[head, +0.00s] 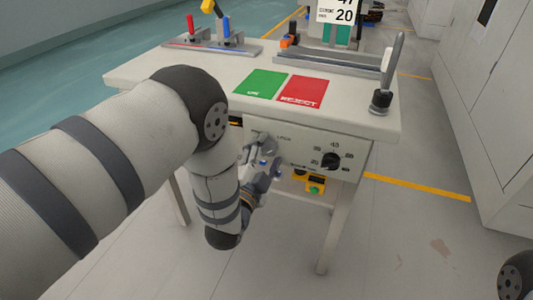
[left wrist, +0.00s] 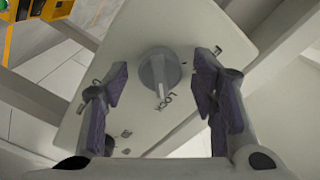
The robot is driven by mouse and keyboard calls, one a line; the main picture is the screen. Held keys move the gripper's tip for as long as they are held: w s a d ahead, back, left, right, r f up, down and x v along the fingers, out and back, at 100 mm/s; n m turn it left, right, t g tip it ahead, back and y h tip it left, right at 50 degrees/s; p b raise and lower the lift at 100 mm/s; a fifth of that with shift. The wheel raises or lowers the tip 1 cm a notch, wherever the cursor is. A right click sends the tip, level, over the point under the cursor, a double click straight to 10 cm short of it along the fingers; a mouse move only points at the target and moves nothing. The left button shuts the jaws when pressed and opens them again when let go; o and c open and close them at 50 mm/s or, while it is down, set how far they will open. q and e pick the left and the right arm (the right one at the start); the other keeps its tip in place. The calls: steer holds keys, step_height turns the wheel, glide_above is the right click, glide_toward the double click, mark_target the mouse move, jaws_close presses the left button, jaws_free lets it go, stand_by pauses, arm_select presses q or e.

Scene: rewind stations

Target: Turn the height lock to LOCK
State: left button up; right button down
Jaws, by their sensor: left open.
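The height lock is a grey round knob (left wrist: 159,71) with a raised pointer, on a pale front panel (left wrist: 215,25). In the left wrist view the pointer faces down the picture, close to the printed word LOCK, which lies just below and to its right. My left gripper (left wrist: 162,75) is open, with one dark-padded finger on each side of the knob and visible gaps between. In the head view my left gripper (head: 263,148) is in front of the panel under the tabletop and hides the knob. My right gripper is not in view.
A black dial (head: 331,160) with numbers is on the same panel, right of my gripper. On the table (head: 215,85) are a green mat (head: 261,84), a red REJECT mat (head: 302,91) and an upright lever (head: 386,75). A yellow box (head: 315,184) sits below the panel.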

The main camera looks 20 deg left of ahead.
arm_select(q)
steer(key=s, duration=1.2)
steer(key=shift+a, duration=0.2)
steer(key=s+a+f+n+g+y+p, duration=0.1)
steer(key=s+a+f+n+g+p, duration=0.15)
steer(key=s+f+g, duration=0.4)
steer(key=s+a+f+n+g+p, duration=0.2)
steer(key=s+f+n+g+p, duration=0.15)
steer(key=s, duration=0.65)
steer(key=s+r+n+g+p, duration=0.1)
steer(key=s+g, duration=0.4)
steer(key=s, duration=0.7)
steer(key=s+r+n+g+p, duration=0.2)
steer(key=s+n+g, duration=0.2)
steer(key=s, duration=0.8)
steer(key=shift+s+a+g, duration=0.3)
steer(key=shift+g, duration=0.5)
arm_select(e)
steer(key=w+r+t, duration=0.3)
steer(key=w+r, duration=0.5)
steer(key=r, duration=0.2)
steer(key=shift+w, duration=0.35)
arm_select(q)
steer(key=shift+w, duration=0.1)
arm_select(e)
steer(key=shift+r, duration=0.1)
